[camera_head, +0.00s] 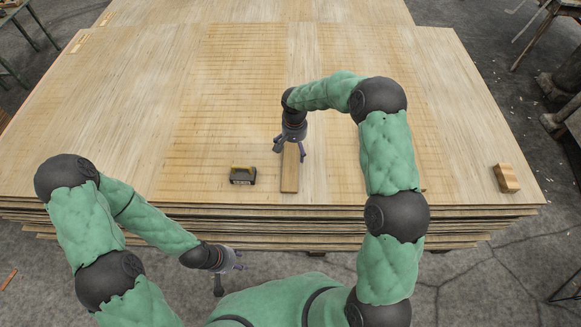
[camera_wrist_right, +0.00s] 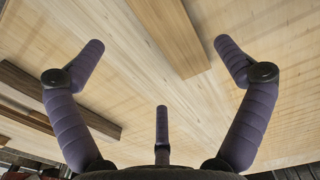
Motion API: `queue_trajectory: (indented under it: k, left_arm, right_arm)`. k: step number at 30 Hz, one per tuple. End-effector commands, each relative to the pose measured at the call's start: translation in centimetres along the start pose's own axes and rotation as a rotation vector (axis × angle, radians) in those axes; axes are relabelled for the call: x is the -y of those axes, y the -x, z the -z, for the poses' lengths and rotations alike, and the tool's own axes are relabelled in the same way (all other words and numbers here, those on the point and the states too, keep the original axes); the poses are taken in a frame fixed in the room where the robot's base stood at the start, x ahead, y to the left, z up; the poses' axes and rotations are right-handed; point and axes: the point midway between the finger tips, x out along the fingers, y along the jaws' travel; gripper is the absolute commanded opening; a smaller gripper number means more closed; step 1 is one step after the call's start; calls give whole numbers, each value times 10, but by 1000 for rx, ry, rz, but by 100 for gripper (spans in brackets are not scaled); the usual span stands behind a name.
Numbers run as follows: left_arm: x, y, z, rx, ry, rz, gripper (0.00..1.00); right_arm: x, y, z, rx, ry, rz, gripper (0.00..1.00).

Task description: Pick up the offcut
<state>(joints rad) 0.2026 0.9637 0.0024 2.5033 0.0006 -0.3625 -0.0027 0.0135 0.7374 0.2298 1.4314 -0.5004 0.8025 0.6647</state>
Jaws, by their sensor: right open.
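The offcut (camera_head: 289,175) looks like a narrow light-brown wooden strip lying flat on the veneer stack, near its front edge. In the right wrist view the strip (camera_wrist_right: 170,32) runs from the top edge to between the two upper fingers, apart from them. My right gripper (camera_head: 290,151) is open and empty above the strip's far end, fingers pointing down; the gripper hides that end in the head view. My left gripper (camera_head: 231,270) is low in front of the stack, over the floor, with its fingers spread and nothing seen in them.
A dark block with a yellow top (camera_head: 243,176) sits left of the strip. A wooden block (camera_head: 506,178) lies near the stack's right front corner. The wide veneer stack (camera_head: 120,140) has bare surface around these. Dark brown board shapes (camera_wrist_right: 50,95) show left in the wrist view.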

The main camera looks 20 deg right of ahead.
Motion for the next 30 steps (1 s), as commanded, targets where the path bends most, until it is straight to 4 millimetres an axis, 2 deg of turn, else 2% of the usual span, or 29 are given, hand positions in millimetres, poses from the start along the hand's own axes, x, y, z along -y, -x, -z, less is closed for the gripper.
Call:
queue_trajectory:
  k: [1, 6, 14, 22, 25, 30]
  left_arm:
    - [1, -4, 0, 0, 0, 0, 40]
    - [4, -11, 0, 0, 0, 0, 40]
    - [6, -18, 1, 0, 0, 0, 40]
    - [12, -35, 1, 0, 0, 0, 40]
    - [13, -37, 1, 0, 0, 0, 40]
    - [13, -35, 1, 0, 0, 0, 40]
  right_arm:
    - [0, -10, -1, 3, 1, -1, 100]
    - [0, -36, -2, 4, 1, 0, 100]
    - [0, -53, -2, 2, 1, 1, 100]
    - [0, -90, -6, 3, 1, 2, 100]
    - [0, -97, -6, 2, 2, 2, 100]
    - [0, -96, -5, 1, 2, 2, 100]
